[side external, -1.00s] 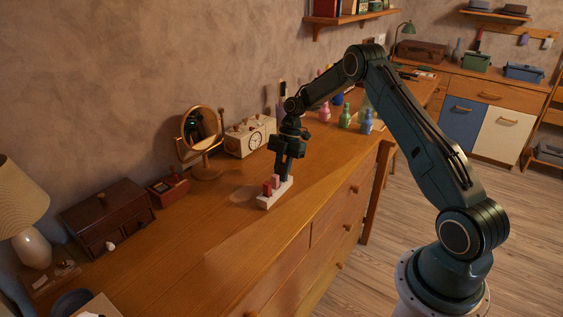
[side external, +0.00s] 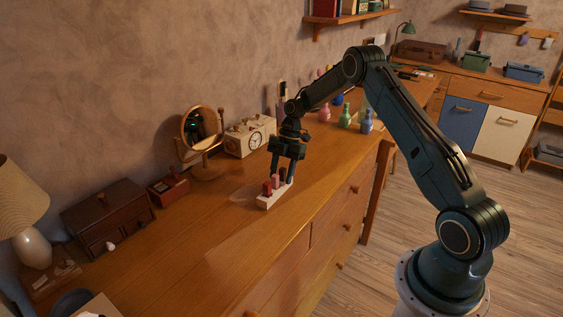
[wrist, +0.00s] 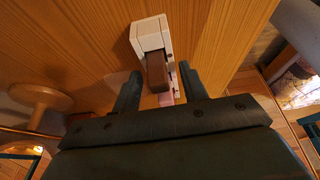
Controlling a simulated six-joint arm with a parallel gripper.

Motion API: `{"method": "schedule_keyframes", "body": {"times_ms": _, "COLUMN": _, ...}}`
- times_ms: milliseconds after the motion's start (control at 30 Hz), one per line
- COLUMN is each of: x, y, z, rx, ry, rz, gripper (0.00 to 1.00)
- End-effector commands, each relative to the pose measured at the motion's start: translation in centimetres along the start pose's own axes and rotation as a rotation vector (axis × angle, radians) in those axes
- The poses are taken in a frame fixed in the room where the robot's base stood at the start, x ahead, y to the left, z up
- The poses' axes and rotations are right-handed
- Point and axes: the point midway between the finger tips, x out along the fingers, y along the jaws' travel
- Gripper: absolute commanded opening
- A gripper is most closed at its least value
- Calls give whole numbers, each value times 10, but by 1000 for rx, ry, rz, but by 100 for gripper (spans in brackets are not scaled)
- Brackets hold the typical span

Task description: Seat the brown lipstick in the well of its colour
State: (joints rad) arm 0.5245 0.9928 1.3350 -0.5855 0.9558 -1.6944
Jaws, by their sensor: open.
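The brown lipstick (wrist: 157,72) stands in the white rack (wrist: 150,25) at its end in the wrist view. I cannot tell how deep it sits or see the colour of its well. In the side view it shows only as a dark shape (side external: 283,175) between the fingers. My gripper (wrist: 160,82) is open, with one finger on each side of the brown lipstick and gaps visible beside it. In the side view my gripper (side external: 283,177) is low over the far end of the rack (side external: 265,203).
A round mirror (side external: 200,128), a cream clock box (side external: 248,137) and a small red box (side external: 168,188) stand along the wall side. Several coloured bottles (side external: 345,116) stand beyond my gripper. The dresser top (side external: 190,240) is clear in front of the rack.

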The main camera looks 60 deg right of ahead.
Motion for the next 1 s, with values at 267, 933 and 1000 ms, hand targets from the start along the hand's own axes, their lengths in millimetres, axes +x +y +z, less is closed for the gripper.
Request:
{"method": "schedule_keyframes", "body": {"times_ms": 267, "x": -17, "y": 0, "z": 1, "rx": 0, "ry": -1, "rz": 3, "gripper": 43}}
{"method": "schedule_keyframes", "body": {"times_ms": 933, "x": -100, "y": 1, "z": 0, "rx": 1, "ry": 3, "rz": 3, "gripper": 43}}
{"method": "schedule_keyframes", "body": {"times_ms": 1000, "x": -105, "y": 2, "z": 0, "rx": 0, "ry": 3, "rz": 4, "gripper": 43}}
